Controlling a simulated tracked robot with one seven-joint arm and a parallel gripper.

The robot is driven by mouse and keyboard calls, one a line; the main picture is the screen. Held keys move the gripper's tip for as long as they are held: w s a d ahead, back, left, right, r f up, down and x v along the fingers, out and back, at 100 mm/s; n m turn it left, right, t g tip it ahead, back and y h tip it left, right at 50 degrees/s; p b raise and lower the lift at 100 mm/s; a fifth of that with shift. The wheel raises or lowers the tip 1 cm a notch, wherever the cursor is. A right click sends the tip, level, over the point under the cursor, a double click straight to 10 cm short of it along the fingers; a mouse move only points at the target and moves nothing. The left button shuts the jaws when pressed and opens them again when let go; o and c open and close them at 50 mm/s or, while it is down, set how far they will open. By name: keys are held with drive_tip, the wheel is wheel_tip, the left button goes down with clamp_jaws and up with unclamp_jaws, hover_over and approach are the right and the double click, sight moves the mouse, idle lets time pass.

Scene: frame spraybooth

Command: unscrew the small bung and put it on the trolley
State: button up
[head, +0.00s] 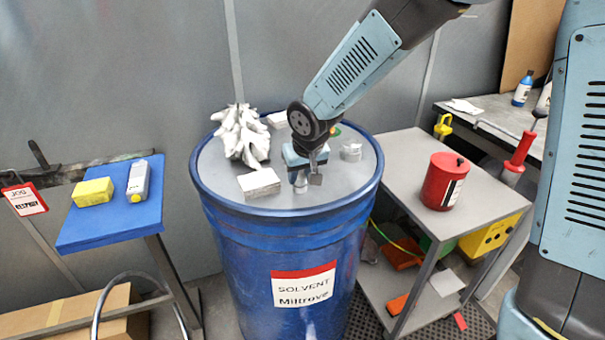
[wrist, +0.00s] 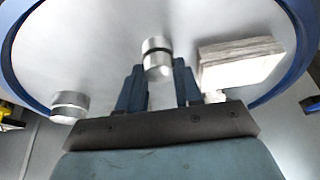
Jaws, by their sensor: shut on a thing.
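My gripper (head: 301,172) is over the lid of the blue drum (head: 240,240), pointing down. It is shut on the small bung, a short silver cylinder with a dark band (wrist: 157,58), seen between the two blue fingers in the wrist view. In the head view the small bung (head: 300,186) shows just below the fingers, close to the lid; I cannot tell whether it is still in its hole. A wider silver bung (head: 351,151) sits on the lid to the right, and in the wrist view (wrist: 70,104) at left. The grey trolley (head: 400,165) stands right of the drum.
A red can (head: 444,181) stands on the trolley top; its far left part is clear. A crumpled white rag (head: 240,135) and a pale block stack (head: 259,183) lie on the drum lid near my gripper.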

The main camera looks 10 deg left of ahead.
drive_tip(key=shift+w+d+n+g+y, duration=0.1)
drive_tip(key=shift+n+g+y, duration=0.4)
drive_tip(key=shift+n, duration=1.5)
drive_tip(key=shift+n, duration=0.4)
drive_tip(key=shift+n+g+y, duration=0.5)
drive_tip(key=shift+n+g, duration=0.4)
drive_tip(key=shift+n, duration=1.2)
drive_tip(key=o, duration=0.7)
